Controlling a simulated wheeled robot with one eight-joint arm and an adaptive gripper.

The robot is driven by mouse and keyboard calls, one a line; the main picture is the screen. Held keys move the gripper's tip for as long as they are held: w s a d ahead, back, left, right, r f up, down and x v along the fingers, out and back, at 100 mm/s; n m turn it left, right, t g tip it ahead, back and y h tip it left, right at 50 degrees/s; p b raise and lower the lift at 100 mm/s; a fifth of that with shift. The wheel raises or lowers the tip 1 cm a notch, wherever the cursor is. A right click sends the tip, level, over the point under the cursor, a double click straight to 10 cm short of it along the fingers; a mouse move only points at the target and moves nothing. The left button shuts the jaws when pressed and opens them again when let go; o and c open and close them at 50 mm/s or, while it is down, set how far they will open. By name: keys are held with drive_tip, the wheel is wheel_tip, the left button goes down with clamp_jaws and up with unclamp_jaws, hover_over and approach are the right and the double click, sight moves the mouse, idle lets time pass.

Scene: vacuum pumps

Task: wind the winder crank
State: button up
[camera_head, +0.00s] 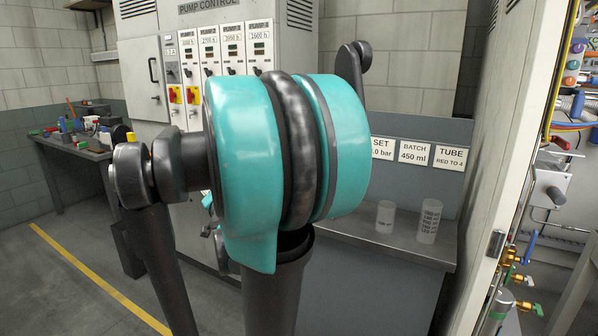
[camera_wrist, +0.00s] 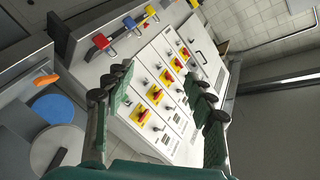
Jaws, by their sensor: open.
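I cannot pick out a winder crank for certain in either view. In the head view my own teal and dark arm covers the middle of the scene. In the wrist view my gripper (camera_wrist: 162,84) is open, with its two dark fingers wide apart and nothing between them. Beyond the fingers is the pump control cabinet, with yellow plates and red rotary switches (camera_wrist: 144,115). At the left of the wrist view are a blue disc (camera_wrist: 52,109), a grey disc (camera_wrist: 57,148) and a small orange piece (camera_wrist: 47,79); what they belong to is unclear.
Red, blue and yellow handles (camera_wrist: 130,23) stand along the top of the wrist view. In the head view, the pump control cabinet (camera_head: 140,70) stands behind my arm. A metal shelf (camera_head: 400,243) at right holds two clear beakers (camera_head: 428,220). A cluttered bench (camera_head: 70,152) stands left; floor (camera_head: 60,290) is free there.

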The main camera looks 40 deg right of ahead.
drive_tip(key=s+d+r+m+g+h, duration=0.1)
drive_tip(key=s+d+r+m+h, duration=0.15)
drive_tip(key=d+m+h, duration=0.5)
drive_tip(key=s+d+r+m+g+h, duration=0.1)
drive_tip(key=d+r+m+g+h, duration=0.2)
drive_tip(key=d, duration=0.7)
drive_tip(key=s+d+f+m+g+h, duration=0.1)
drive_tip(key=s+d+m+g+h, duration=0.2)
drive_tip(key=s+d+m+g, duration=0.5)
drive_tip(key=w+d, duration=0.1)
drive_tip(key=d, duration=0.2)
drive_tip(key=w+d+t, duration=0.1)
drive_tip(key=w+d, duration=0.1)
drive_tip(key=d, duration=0.2)
drive_tip(key=w+d+m+t, duration=0.1)
drive_tip(key=w+d, duration=0.1)
drive_tip(key=d, duration=0.1)
drive_tip(key=shift+d+f, duration=0.15)
drive_tip(key=c, duration=0.5)
clamp_jaws()
